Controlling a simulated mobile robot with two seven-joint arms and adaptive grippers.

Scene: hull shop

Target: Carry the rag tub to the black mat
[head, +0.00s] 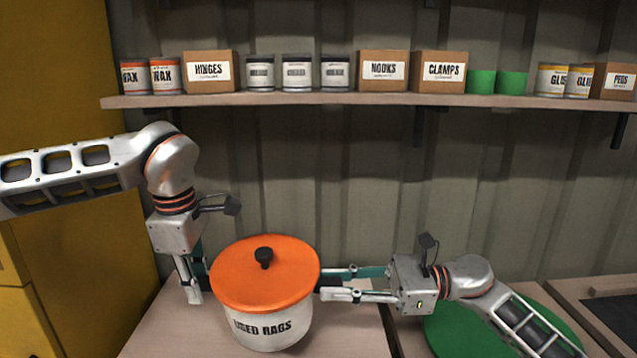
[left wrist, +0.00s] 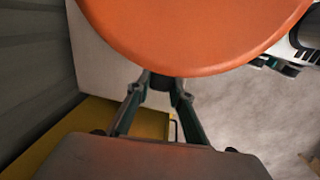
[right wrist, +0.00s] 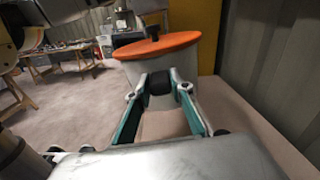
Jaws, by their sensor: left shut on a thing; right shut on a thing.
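The rag tub (head: 270,325) is a white round tub marked "USED RAGS", with an orange lid (head: 250,285) and a black knob. It stands upright at the lower middle of the head view; I cannot tell whether it touches the bench. My left gripper (head: 203,288) is shut on its left side, and the orange lid hides part of the hold in the left wrist view (left wrist: 160,84). My right gripper (head: 325,283) is shut on its right side, as the right wrist view (right wrist: 160,84) also shows. The black mat (head: 613,309) lies at the far right, cut by the picture edge.
A round green mat (head: 460,338) lies between the tub and the black mat, partly under my right arm. A bench top (head: 355,335) shows around the tub. A shelf (head: 350,100) with tins and boxes runs above. A yellow cabinet (head: 50,200) stands at the left.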

